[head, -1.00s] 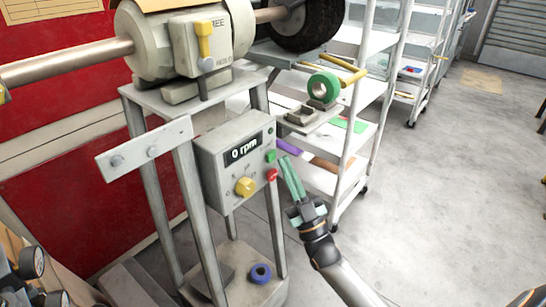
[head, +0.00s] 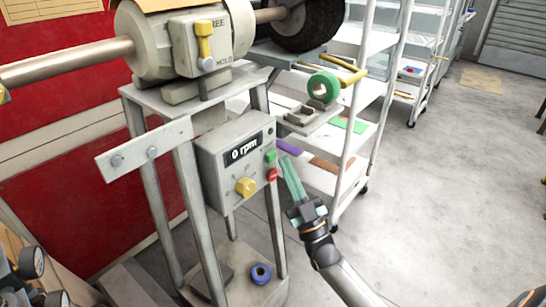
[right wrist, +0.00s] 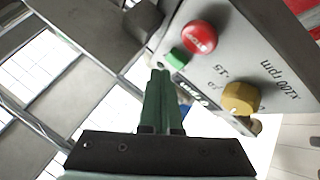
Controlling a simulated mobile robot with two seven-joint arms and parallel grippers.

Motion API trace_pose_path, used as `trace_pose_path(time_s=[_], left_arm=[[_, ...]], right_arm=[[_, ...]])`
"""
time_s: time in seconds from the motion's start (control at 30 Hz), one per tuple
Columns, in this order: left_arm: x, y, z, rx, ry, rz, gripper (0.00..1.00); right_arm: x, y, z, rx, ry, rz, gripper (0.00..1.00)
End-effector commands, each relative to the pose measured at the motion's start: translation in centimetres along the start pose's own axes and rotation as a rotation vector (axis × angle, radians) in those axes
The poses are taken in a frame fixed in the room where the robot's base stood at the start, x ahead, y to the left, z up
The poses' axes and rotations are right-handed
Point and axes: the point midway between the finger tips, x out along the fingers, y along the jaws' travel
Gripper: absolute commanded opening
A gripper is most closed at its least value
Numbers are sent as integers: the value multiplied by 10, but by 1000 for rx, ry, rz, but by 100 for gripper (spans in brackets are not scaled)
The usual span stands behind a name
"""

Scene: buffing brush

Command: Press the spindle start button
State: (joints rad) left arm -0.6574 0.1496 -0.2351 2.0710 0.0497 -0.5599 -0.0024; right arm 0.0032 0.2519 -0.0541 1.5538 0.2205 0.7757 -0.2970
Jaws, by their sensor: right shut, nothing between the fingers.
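The control box (head: 222,165) on the machine stand has a "0 rpm" display (head: 243,150). Its green button (head: 270,156) is on the right of the front, above a red button (head: 272,175) and a yellow knob (head: 246,186). My right gripper (head: 284,159) is shut and empty, its green fingers just right of the green button. In the right wrist view the fingertips (right wrist: 160,73) point toward the green button (right wrist: 176,56), seemingly with a small gap. The red button (right wrist: 199,38) and yellow knob (right wrist: 241,98) also show there. My left gripper is not in view.
The spindle machine (head: 185,45) with a yellow lever (head: 204,42) and a dark brush wheel (head: 307,22) stands above the box. A small shelf (head: 308,118) holds a green ring (head: 323,87). White shelving (head: 345,150) stands behind. The floor at right is clear.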

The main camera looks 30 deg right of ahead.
Motion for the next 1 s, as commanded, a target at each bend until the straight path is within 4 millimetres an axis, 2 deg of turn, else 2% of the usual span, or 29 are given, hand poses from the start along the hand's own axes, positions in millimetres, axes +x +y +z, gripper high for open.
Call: trace_pose_path(time_s=[1.0], left_arm=[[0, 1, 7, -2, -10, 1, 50]], right_arm=[[6, -4, 4, 1, 0, 0, 0]])
